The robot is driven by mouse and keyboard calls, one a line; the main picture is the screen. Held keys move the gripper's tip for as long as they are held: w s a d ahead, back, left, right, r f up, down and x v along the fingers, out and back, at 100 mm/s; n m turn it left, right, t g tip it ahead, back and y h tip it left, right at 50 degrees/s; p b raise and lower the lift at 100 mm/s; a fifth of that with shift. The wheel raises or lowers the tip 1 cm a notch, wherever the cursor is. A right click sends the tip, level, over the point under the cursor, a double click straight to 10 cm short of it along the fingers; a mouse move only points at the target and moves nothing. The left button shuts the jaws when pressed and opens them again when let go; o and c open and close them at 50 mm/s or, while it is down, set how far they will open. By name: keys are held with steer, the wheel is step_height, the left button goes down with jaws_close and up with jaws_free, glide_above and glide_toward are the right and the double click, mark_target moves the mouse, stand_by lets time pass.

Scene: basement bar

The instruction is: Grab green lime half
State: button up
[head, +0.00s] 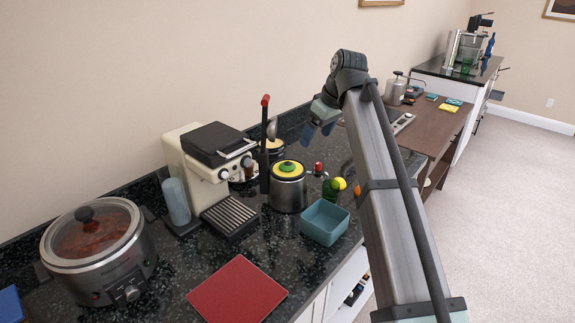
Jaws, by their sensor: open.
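A small green item (330,189), which looks like the lime, sits on the dark counter beside a yellow lemon (340,183). It is behind the teal square bin (325,222) and right of the steel pot (288,192). It is too small to tell whether it is a half. The pot's yellow top has a green round piece (288,167) at its centre. My gripper (318,131) is open and empty, with its blue-grey fingers pointing down. In the picture it is above and a little left of the green item, apart from it.
An espresso machine (209,168), a slow cooker (97,250) and a red mat (237,291) are to the left. A red-topped tool (265,130) stands upright behind the pot. An orange piece (357,191) lies near the counter's right edge, close to my arm.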

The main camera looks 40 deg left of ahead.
mark_target(289, 161)
steer(key=s+a+r, duration=0.2)
steer(key=s, duration=0.1)
steer(key=shift+n, duration=0.4)
steer(key=x, duration=1.3)
steer(key=shift+a, duration=0.35)
steer(key=c, duration=1.2)
steer(key=shift+r, duration=0.1)
